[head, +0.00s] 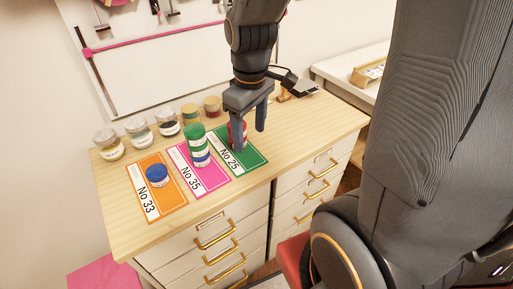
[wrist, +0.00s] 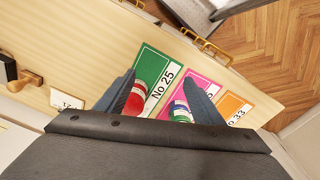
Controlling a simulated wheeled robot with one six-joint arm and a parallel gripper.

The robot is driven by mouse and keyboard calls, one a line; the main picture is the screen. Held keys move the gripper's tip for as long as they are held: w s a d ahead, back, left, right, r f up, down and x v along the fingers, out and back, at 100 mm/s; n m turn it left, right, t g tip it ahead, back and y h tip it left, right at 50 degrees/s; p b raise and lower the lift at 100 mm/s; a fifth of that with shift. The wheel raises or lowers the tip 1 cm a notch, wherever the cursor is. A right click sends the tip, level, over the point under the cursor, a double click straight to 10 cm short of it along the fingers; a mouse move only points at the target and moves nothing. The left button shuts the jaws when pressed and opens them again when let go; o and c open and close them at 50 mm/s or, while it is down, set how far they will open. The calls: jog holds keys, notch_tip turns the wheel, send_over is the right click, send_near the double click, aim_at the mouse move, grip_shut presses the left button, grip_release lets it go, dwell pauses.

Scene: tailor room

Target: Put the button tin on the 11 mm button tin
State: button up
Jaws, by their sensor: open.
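A short blue tin (head: 157,174) sits on the orange No 33 card (head: 168,203). On the pink No 35 card (head: 212,181), a stack (head: 197,146) shows green parts, white bands and a blue part low down. A red tin (head: 230,131) stands on the green No 25 card (head: 247,160), partly hidden by a finger of my gripper (head: 251,139). My gripper is open and points down. In the wrist view the red tin (wrist: 134,101) shows beside one finger and the stack (wrist: 179,109) beside the other. I cannot read 11 mm on any tin.
Several lidded jars (head: 138,130) stand along the back left of the wooden top (head: 120,183). A wooden-handled stamp (wrist: 25,79) lies near the top's other end. Drawers with brass handles (head: 214,238) are below the front edge.

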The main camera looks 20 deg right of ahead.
jog(key=s+m, duration=0.1)
jog(key=m, duration=0.1)
jog(key=s+f+m, duration=0.1)
jog(key=s+m, duration=0.1)
jog(key=s+f+m, duration=0.1)
jog(key=m, duration=0.1)
jog(key=shift+s+f, duration=0.1)
jog(key=shift+s, duration=0.2)
